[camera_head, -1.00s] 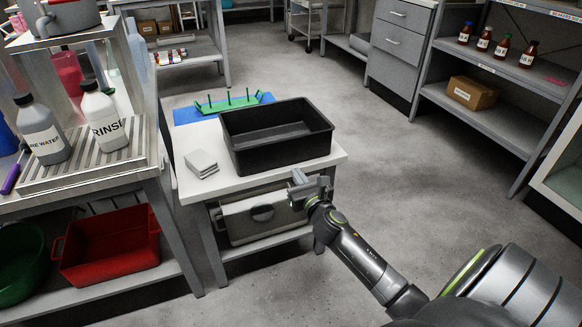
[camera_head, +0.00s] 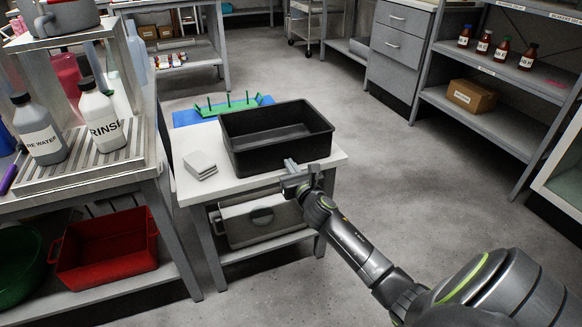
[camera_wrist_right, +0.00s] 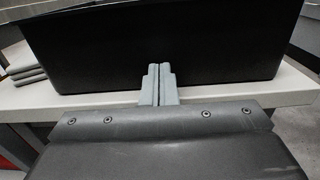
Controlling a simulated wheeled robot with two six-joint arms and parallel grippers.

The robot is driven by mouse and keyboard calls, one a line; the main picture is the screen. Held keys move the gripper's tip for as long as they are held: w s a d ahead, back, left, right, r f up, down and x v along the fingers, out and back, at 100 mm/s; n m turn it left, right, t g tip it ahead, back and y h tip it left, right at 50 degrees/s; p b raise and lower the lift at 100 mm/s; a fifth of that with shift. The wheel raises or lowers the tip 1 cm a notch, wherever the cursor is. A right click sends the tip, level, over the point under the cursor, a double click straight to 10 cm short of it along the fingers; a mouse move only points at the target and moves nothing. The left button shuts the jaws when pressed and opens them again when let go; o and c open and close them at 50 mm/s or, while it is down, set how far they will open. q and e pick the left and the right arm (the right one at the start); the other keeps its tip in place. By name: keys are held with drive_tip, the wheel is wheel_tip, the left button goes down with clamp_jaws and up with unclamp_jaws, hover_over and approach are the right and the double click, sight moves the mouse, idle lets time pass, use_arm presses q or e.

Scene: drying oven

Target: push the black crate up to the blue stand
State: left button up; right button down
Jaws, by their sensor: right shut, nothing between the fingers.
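The black crate (camera_head: 277,139) is an empty open box on the white table (camera_head: 215,185). Its near wall (camera_wrist_right: 110,50) fills the upper part of the right wrist view. A blue mat (camera_head: 190,117) with a green pegged rack (camera_head: 230,105) on it lies behind the crate, at the far end of the table; the crate hides part of both. My right gripper (camera_head: 290,164) is shut and empty, its fingertips close in front of the crate's near wall. In the right wrist view the fingers (camera_wrist_right: 158,85) overlap that wall; I cannot tell whether they touch. My left gripper is not in view.
A small stack of grey pads (camera_head: 200,165) lies left of the crate. A rack with a rinse bottle (camera_head: 101,115) stands on the left. A grey case (camera_head: 255,220) sits on the lower shelf. The floor to the right is clear.

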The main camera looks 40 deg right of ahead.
sight(284, 156)
drive_tip(key=x, duration=0.4)
drive_tip(key=shift+w, duration=0.15)
drive_tip(key=shift+w+d, duration=0.15)
drive_tip(key=shift+w, duration=0.4)
drive_tip(key=shift+w+d, duration=0.2)
drive_tip(key=shift+w, duration=0.45)
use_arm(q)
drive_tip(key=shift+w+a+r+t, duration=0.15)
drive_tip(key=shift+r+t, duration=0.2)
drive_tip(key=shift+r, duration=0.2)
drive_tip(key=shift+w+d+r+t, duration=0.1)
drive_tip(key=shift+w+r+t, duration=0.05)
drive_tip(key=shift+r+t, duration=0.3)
use_arm(e)
drive_tip(key=shift+s, duration=0.1)
